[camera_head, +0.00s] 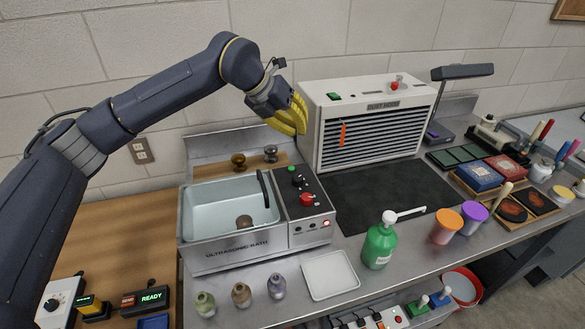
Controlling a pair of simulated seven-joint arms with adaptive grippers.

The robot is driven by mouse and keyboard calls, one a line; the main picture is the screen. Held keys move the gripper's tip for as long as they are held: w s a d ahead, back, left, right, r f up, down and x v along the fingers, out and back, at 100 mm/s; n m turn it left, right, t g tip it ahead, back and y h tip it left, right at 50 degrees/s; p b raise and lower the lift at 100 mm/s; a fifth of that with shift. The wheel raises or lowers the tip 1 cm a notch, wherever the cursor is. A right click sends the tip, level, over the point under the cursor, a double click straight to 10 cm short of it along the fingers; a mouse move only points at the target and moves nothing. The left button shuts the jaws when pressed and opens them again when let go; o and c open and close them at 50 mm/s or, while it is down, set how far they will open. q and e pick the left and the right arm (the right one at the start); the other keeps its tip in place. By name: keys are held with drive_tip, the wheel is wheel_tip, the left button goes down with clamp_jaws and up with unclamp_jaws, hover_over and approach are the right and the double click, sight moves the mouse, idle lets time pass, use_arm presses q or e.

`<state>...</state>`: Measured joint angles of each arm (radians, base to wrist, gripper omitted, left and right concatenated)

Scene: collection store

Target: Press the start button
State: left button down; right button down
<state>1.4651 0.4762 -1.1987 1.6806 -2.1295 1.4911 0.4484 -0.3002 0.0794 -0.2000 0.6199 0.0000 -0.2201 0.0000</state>
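The ultrasonic bath (230,248) is a steel basin with a dark control panel on its right. A green button (292,169) is near the panel's back, with a larger red knob or button (307,199) in front of it. A small red light (326,222) shows on the front face. No start label is readable. My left gripper (292,116), with yellow fingers, hangs above and behind the panel, close to the dust hood's left side and apart from the buttons. Its fingers look close together, but their gap is unclear. My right gripper is out of view.
The white dust hood (365,104) stands behind a dark mat (390,190) and has its own green switch (333,96) and red knob (397,82). A green pump bottle (380,246), white tray (331,274) and several small jars (241,294) stand in front.

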use_arm(q)
approach(304, 166)
drive_tip(key=shift+w+d+r+x, duration=0.1)
drive_tip(key=shift+x, duration=0.7)
drive_tip(key=shift+w+d+r+x, duration=0.1)
drive_tip(key=shift+x, duration=0.75)
drive_tip(key=shift+w+d+r+x, duration=0.1)
drive_tip(key=shift+x, duration=0.7)
drive_tip(key=shift+f, duration=0.85)
idle(1.1)
drive_tip(key=shift+r, duration=0.85)
drive_tip(key=shift+r, duration=0.1)
drive_tip(key=shift+r, duration=2.4)
